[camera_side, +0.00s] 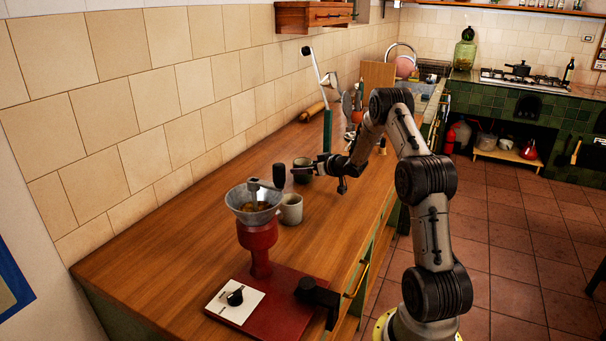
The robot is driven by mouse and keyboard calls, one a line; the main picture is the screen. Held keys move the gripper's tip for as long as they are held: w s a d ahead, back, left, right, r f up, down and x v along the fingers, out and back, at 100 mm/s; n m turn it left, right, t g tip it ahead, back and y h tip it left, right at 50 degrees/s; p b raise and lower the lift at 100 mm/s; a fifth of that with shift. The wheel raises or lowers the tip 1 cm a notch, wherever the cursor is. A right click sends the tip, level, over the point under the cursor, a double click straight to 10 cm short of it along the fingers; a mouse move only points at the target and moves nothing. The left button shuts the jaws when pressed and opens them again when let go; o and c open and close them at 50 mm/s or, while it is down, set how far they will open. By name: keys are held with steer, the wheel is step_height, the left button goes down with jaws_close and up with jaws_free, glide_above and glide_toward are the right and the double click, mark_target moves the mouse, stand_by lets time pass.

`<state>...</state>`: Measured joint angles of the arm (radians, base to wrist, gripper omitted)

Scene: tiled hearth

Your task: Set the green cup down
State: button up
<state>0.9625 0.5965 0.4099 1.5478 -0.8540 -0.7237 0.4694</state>
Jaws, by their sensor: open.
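The green cup (304,177) is small and dark, on or just above the wooden counter behind the cream cup. My gripper (315,168) is at the cup's right side, close to its rim. Its jaws are open, but the fingers are small and dark here. I cannot tell whether they touch the cup, or whether its base rests fully on the wood.
A cream cup (291,209) stands in front of the green cup. A red grinder (258,240) with a metal hopper stands nearer on a red base. Utensils (327,130) and a rolling pin (312,111) are farther back. The wooden counter (165,255) is clear at front left.

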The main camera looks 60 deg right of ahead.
steer(key=x, duration=0.5)
steer(key=shift+w+r, duration=0.1)
steer(key=shift+r, duration=0.05)
